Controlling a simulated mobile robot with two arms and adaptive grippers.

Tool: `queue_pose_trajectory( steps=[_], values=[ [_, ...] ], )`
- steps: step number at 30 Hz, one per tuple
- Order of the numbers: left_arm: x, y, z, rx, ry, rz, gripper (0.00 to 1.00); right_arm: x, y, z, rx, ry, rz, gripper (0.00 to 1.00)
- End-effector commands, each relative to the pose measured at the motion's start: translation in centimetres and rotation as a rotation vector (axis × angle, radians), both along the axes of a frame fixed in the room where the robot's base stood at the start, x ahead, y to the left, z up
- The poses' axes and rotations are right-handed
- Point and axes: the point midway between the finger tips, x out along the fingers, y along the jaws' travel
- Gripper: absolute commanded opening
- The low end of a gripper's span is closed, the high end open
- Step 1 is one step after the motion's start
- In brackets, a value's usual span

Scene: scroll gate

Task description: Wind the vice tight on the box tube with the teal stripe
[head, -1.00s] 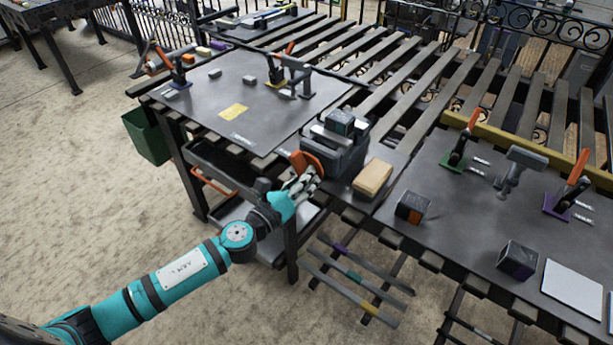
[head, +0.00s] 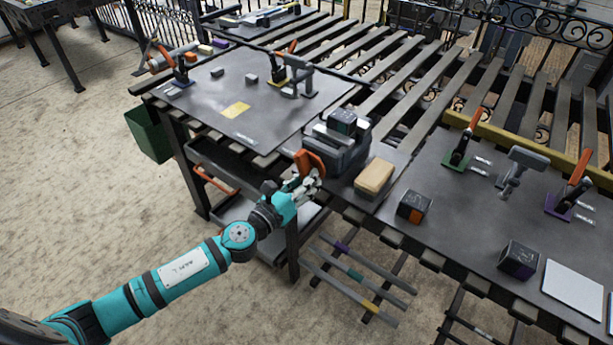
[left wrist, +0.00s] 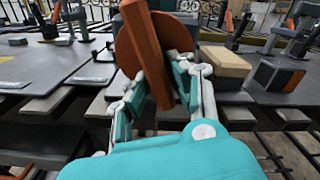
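The dark grey vice (head: 345,157) stands at the bench's front edge. Its orange handle (head: 309,162), a bar across a round disc, faces my left arm. In the left wrist view the handle bar (left wrist: 152,60) stands nearly upright, slightly tilted, between my left fingers. My left gripper (head: 308,183) appears shut on that bar, with a finger against each side (left wrist: 155,88). The tube with the teal stripe (head: 355,274) lies among striped tubes on the low rack in front of the bench. The vice jaws are partly hidden by a dark block (head: 343,121). My right gripper is out of view.
A tan block (head: 374,177) lies right of the vice, with dark cubes (head: 414,206) farther right. Clamps with orange levers (head: 463,140) stand on the right plate. The left plate (head: 215,105) holds small blocks and clamps. The floor at left is open.

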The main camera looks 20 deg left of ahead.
Motion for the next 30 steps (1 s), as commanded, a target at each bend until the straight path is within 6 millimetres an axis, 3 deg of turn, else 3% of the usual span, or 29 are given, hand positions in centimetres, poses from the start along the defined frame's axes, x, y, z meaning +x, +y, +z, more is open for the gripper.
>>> queue_pose_trajectory(
  steps=[4,14,30],
  values=[
    [0.0,0.0,0.0,-0.001,-0.001,0.002,0.40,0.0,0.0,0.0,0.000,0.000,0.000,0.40],
    [-0.3,0.3,0.3,-0.002,-0.005,0.003,0.40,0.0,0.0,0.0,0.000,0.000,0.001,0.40],
    [-9.2,3.5,0.2,-0.002,-0.002,0.004,0.40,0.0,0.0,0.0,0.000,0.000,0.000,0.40]
  ],
)
